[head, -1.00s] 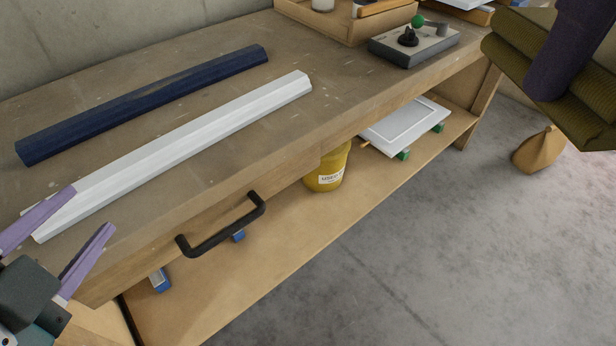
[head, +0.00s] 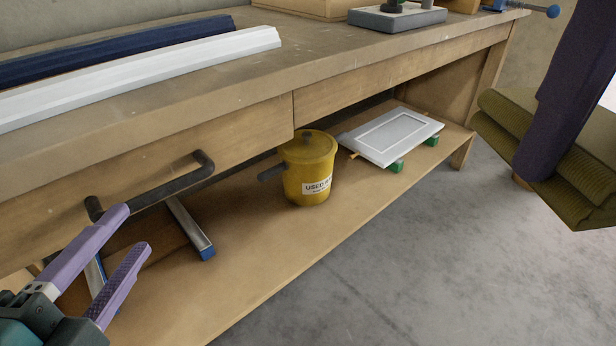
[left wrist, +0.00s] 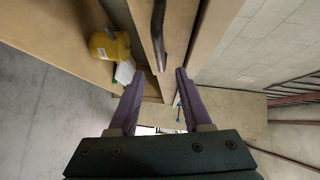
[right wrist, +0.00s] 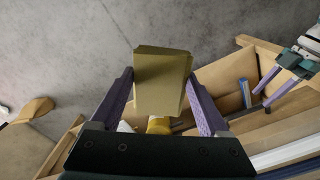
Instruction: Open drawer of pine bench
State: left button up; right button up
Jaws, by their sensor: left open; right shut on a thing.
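The pine bench (head: 400,62) has a plain wooden drawer front (head: 245,132) with a black bar handle (head: 170,186). The drawer looks shut, its face level with the front panel beside it. My left gripper (head: 130,230) is open at the handle's near left end; one purple fingertip overlaps the handle in the head view. In the left wrist view the handle (left wrist: 158,35) runs ahead of the gap between the fingers, and I cannot tell if they touch it. My right gripper (right wrist: 160,80) is shut on an olive folded pad (right wrist: 162,85), also at right in the head view (head: 500,115).
On the lower shelf stand a yellow lidded pot (head: 308,165), a white panel (head: 392,135) on green blocks, and a blue-ended metal bar (head: 190,225). White (head: 200,52) and navy (head: 120,48) strips lie on the bench top. Grey floor (head: 400,250) in front is clear.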

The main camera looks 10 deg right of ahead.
aim_at(159, 197)
pick_arm(q)
jog(key=b+x, duration=0.2)
jog(key=x, duration=0.7)
jog(key=shift+w, duration=0.3)
pick_arm(e)
notch_tip(159, 197, down, 3)
jog(key=shift+r, duration=0.1)
pick_arm(q)
jog(key=shift+c, duration=0.2)
grip_shut()
dwell(0.4)
